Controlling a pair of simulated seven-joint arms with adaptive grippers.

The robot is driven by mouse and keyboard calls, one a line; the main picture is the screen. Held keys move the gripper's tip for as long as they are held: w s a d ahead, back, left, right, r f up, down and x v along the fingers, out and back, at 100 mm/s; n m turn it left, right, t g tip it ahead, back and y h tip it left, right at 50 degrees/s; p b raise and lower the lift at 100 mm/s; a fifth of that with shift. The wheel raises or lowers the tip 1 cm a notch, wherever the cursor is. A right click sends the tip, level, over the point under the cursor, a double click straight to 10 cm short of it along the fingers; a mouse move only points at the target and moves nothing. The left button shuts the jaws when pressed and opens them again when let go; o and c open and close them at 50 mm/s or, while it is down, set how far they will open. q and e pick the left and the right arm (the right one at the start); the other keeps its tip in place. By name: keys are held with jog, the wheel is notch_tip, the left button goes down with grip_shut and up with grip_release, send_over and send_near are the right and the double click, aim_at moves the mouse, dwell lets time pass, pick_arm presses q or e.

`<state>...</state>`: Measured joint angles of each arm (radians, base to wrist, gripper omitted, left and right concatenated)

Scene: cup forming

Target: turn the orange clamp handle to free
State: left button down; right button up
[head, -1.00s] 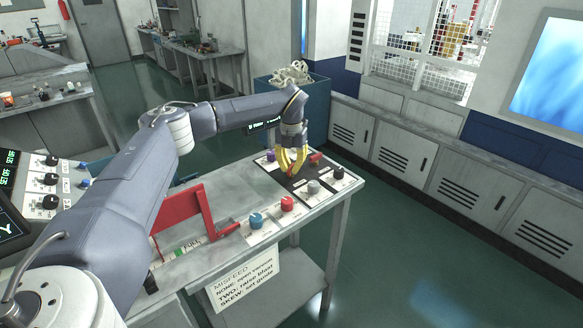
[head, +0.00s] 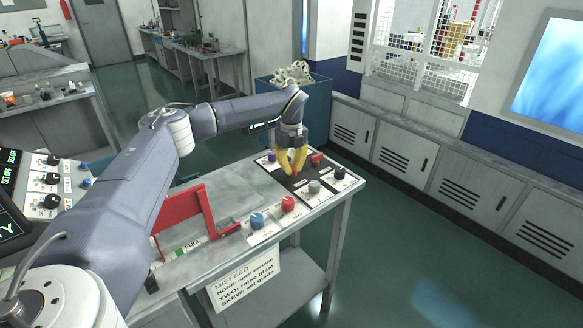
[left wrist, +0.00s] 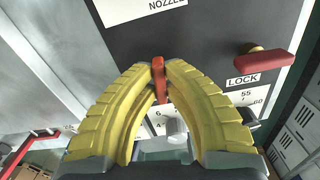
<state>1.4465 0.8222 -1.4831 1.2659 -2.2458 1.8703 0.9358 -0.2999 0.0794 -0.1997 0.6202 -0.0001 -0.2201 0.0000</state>
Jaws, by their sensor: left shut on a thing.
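My left gripper (head: 292,173) reaches down onto the black panel (head: 270,180) at the far end of the bench. In the left wrist view its yellow fingers (left wrist: 162,66) are shut on a small orange-red upright piece (left wrist: 158,80). The fingers hide part of it. A red bar handle (left wrist: 268,64) on a yellowish pivot stands apart from the fingers, at right, beside a LOCK label (left wrist: 243,80). It also shows in the head view (head: 317,158). I cannot tell for certain which of these two is the clamp handle. My right gripper is not in view.
A purple knob (head: 271,156), a grey knob (head: 314,187) and a black knob (head: 339,172) stand close around the gripper. Red (head: 288,203) and blue (head: 257,220) knobs sit nearer. A red frame (head: 184,220) stands at the bench's left part.

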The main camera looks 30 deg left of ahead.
aim_at(291, 166)
pick_arm(q)
jog(key=shift+n, duration=1)
jog(key=c, duration=1.5)
grip_release()
jog(key=shift+o, duration=0.2)
jog(key=shift+r, duration=0.1)
notch_tip(291, 166, up, 12)
